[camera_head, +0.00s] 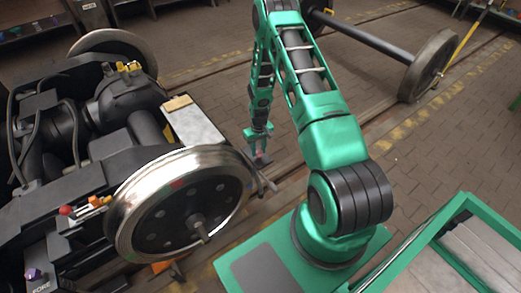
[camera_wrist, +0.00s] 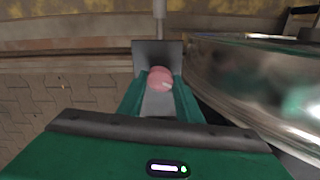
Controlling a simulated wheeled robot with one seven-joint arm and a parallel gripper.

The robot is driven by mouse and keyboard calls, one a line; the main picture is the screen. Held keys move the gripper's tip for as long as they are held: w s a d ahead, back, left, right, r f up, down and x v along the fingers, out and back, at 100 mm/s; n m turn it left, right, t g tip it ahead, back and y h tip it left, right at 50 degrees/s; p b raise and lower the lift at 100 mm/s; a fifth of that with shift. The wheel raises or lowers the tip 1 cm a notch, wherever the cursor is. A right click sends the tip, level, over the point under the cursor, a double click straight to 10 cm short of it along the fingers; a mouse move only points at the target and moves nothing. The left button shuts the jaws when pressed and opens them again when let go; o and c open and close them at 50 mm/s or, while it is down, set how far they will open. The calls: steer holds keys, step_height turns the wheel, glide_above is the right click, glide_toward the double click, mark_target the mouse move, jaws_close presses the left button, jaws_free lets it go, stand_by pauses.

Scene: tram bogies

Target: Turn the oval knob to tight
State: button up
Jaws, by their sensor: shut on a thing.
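A pink rounded knob (camera_wrist: 160,77) sits between the fingers of my gripper (camera_wrist: 158,90) in the wrist view. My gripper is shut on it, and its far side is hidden. In the head view my gripper (camera_head: 260,157) hangs down beside the near wheel of the bogie, on its right. Only a small reddish spot of the knob shows there. Any tight or loose marking is too small to make out.
A large steel wheel (camera_head: 180,205) stands just left of my gripper; it fills the right of the wrist view (camera_wrist: 270,85). Red and orange fittings (camera_head: 85,207) and a purple knob (camera_head: 34,273) are on the bogie. A loose wheelset (camera_head: 428,66) lies at the back right.

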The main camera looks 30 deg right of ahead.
mark_target(258, 151)
steer(key=m, duration=0.5)
steer(key=shift+w+r+m, duration=0.1)
steer(key=shift+w+m, duration=0.2)
steer(key=m, duration=0.5)
steer(key=shift+a, duration=0.1)
steer(key=shift+m, duration=0.3)
steer(key=o, duration=1)
steer(key=shift+o, duration=0.2)
steer(key=shift+s, duration=0.2)
step_height(258, 151, up, 11)
steer(key=shift+f, duration=0.2)
steer(key=shift+r, duration=0.1)
